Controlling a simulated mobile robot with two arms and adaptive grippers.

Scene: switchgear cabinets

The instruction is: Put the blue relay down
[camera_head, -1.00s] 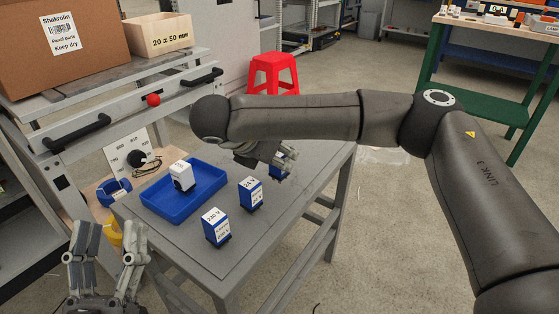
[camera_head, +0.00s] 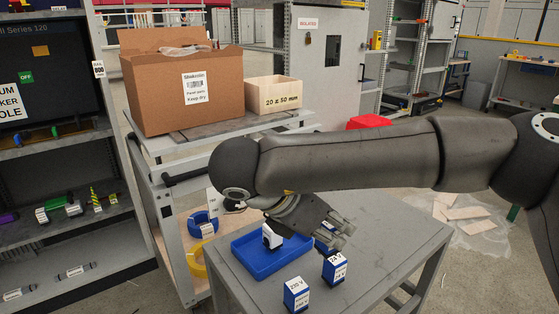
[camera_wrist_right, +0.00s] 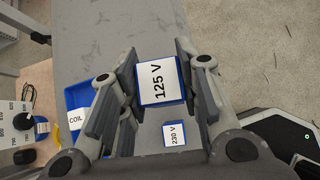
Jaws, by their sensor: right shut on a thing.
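My right gripper (camera_head: 340,232) reaches over the grey table, its fingers pointing right in the head view. It is shut on a blue relay with a white 125 V label (camera_wrist_right: 158,80), seen between the fingers in the wrist view. The relay looks larger there than the 230 V relay, so it seems to be above the table; its underside is hidden. In the head view the held relay is mostly hidden by the fingers. A blue 24 V relay (camera_head: 335,269) and a blue 230 V relay (camera_head: 296,293) stand upright on the table. My left gripper is out of view.
A blue tray (camera_head: 258,267) left of the relays holds a white block (camera_head: 271,236). The grey table (camera_head: 395,240) is bare to the right. A cardboard box (camera_head: 160,95) and a wooden box (camera_head: 273,95) sit on the shelf behind. A red stool (camera_head: 368,122) stands beyond.

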